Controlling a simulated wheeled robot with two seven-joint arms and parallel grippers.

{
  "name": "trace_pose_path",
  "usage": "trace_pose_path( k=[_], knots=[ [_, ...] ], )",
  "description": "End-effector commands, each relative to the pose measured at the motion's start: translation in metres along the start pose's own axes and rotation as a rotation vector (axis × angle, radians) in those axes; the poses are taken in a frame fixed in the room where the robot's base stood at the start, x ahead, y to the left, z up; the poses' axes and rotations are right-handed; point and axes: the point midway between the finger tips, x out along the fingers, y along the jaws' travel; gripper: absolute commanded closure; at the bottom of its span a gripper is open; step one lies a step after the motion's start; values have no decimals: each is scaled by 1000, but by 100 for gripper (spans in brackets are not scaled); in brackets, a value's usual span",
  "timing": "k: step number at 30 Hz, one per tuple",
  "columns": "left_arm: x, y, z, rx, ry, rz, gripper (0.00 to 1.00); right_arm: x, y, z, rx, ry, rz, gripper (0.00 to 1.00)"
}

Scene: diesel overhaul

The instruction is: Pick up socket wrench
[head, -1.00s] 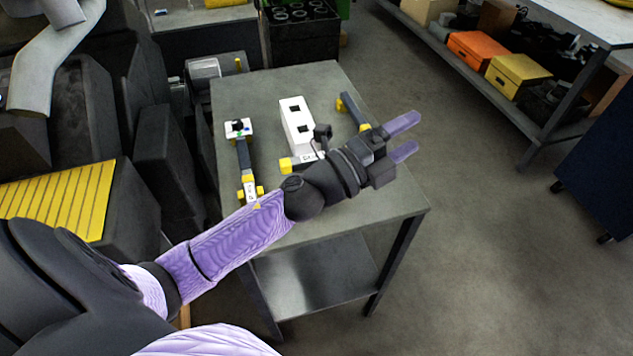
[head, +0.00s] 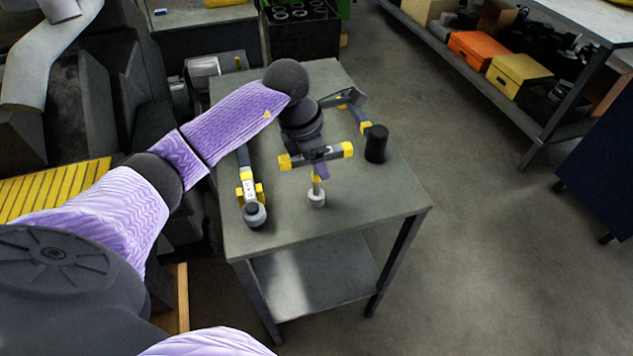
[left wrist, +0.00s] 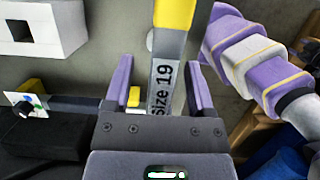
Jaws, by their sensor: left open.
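Three wrenches with yellow and dark grey parts lie on the grey table. The middle socket wrench (head: 335,156) has a yellow-ended crossbar and a short shaft down to a pale socket (head: 316,199). My left gripper (head: 319,168) points down at this wrench, its arm hiding part of it. In the left wrist view, a grey bar marked "Size 19" (left wrist: 165,84), with a yellow section, lies between the open purple fingers of my left gripper (left wrist: 160,68). I cannot tell whether they touch it. My right gripper is not in view.
The left wrench (head: 248,190) and the right wrench with a black cylindrical end (head: 376,144) lie on either side. The table's front strip (head: 340,222) is bare.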

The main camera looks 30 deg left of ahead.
Motion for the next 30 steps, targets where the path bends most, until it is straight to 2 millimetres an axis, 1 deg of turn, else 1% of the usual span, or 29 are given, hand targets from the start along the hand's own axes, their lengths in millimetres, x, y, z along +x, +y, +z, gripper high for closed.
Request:
trace_pose_path(
  k=[1, 2, 8, 11, 12, 17, 18, 30],
  knots=[
    [6, 0, 0, -1, -1, -2, 29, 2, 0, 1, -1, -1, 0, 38],
    [8, 0, 0, 0, -1, -2, 29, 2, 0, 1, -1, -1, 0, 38],
    [8, 0, 0, 1, -1, 0, 29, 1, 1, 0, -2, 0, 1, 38],
    [8, 0, 0, 1, -1, -1, 48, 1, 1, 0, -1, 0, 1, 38],
    [8, 0, 0, 1, -1, -1, 57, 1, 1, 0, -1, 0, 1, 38],
    [8, 0, 0, 1, -2, -1, 91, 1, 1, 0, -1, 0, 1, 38],
    [8, 0, 0, 1, -2, -1, 99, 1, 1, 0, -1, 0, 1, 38],
    [8, 0, 0, 1, -2, -1, 100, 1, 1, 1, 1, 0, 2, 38]
  ],
)
